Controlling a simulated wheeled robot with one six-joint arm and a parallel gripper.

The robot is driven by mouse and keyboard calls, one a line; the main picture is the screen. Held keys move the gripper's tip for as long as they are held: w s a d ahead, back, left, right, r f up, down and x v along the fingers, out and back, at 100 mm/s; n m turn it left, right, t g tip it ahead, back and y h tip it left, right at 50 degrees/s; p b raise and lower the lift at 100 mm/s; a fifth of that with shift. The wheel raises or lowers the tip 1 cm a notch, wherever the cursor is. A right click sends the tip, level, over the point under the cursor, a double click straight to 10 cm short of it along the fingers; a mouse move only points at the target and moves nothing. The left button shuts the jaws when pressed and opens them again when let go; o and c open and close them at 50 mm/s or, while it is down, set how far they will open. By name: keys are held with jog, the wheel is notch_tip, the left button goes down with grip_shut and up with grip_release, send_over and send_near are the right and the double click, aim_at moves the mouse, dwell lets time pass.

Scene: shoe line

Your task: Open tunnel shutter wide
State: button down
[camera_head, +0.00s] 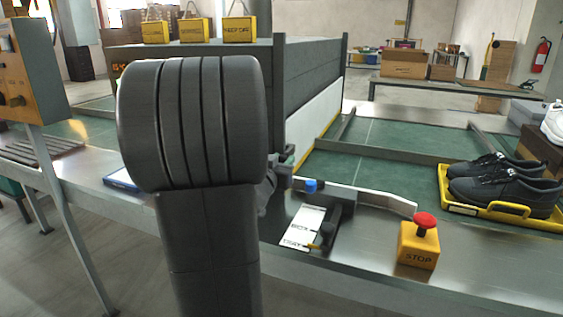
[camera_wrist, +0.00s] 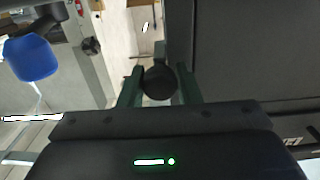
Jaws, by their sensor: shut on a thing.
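The tunnel (camera_head: 305,75) is a long dark grey box across the belt, with a white lower panel (camera_head: 318,122) on its near side. I cannot tell which part of it is the shutter. In the wrist view, my gripper (camera_wrist: 159,84) has its two greenish fingers on either side of a round black knob (camera_wrist: 158,83) and is shut on it. A dark flat surface (camera_wrist: 250,50) fills the right of that view, close to the knob. In the head view, my arm hides most of the gripper and the knob.
A blue knob (camera_head: 311,186), a label plate with a black lever (camera_head: 328,232) and a yellow stop box with red button (camera_head: 418,242) are on the metal edge. Black shoes (camera_head: 503,180) sit in a yellow tray (camera_head: 462,208) at right. A control panel (camera_head: 25,75) stands at left.

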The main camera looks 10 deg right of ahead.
notch_tip(320, 180, up, 19)
jog(key=p, duration=1.9)
jog(key=c, duration=1.1)
grip_release()
jog(key=shift+o, duration=0.2)
jog(key=v, duration=1.4)
jog(key=shift+p, duration=0.45)
